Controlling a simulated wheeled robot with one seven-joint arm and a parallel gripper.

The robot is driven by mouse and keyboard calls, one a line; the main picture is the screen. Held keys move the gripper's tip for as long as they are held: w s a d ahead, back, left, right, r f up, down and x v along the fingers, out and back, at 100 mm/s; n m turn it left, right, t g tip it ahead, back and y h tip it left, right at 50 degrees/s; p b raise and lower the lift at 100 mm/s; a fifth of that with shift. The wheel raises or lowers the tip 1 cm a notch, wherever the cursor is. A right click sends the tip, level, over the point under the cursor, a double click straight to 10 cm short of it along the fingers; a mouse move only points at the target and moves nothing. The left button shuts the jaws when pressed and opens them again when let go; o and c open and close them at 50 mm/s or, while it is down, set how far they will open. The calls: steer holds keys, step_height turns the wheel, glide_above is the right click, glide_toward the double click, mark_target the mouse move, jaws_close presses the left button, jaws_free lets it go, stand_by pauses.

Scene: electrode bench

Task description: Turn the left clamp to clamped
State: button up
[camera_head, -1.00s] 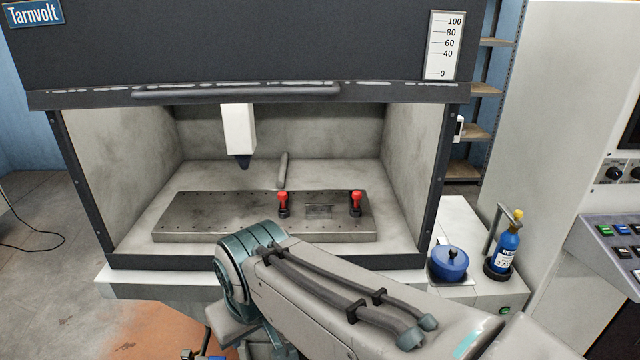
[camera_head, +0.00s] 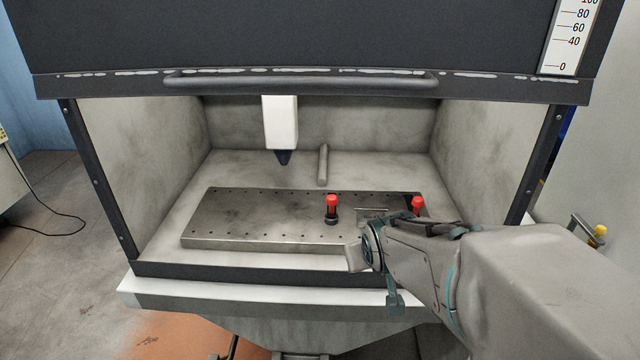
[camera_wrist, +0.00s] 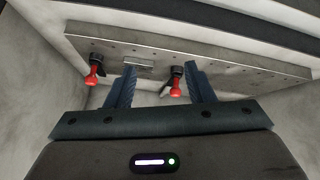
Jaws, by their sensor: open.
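The left clamp (camera_head: 332,208) has a red handle on a black base and stands on the metal plate (camera_head: 250,222) in the hood. Its handle looks upright. The right clamp (camera_head: 418,204) looks alike and is partly hidden by my arm. A small flat piece (camera_head: 372,213) lies between the clamps. In the wrist view the order is reversed: the left clamp (camera_wrist: 176,82) is on the right, the right clamp (camera_wrist: 93,72) on the left. My gripper (camera_wrist: 160,72) is open and empty. The left clamp appears between its blue fingers, close to the right one; contact cannot be told.
A white nozzle head (camera_head: 281,122) with a dark tip hangs over the plate's back. A grey rod (camera_head: 322,164) stands behind the left clamp. The raised sash (camera_head: 300,82) hangs above the opening, and side walls bound it. The plate's left half is clear.

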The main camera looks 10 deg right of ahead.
steer(key=w+f+n+t+b, duration=0.1)
steer(key=w+f+t, duration=0.25)
steer(key=w, duration=0.45)
steer(key=t+y+b, duration=0.2)
steer(key=t+y, duration=0.3)
steer(key=t, duration=0.2)
glide_toward(334, 201)
steer(key=shift+g, duration=0.25)
steer(key=p+x, duration=0.1)
steer(key=x, duration=0.2)
steer(key=p+x, duration=0.1)
steer(key=x, duration=0.3)
steer(key=p+x, duration=0.1)
steer(key=x, duration=0.3)
steer(key=shift+w+r, duration=0.2)
steer(key=shift+r, duration=0.05)
steer(key=shift+c, duration=0.2)
jaws_close()
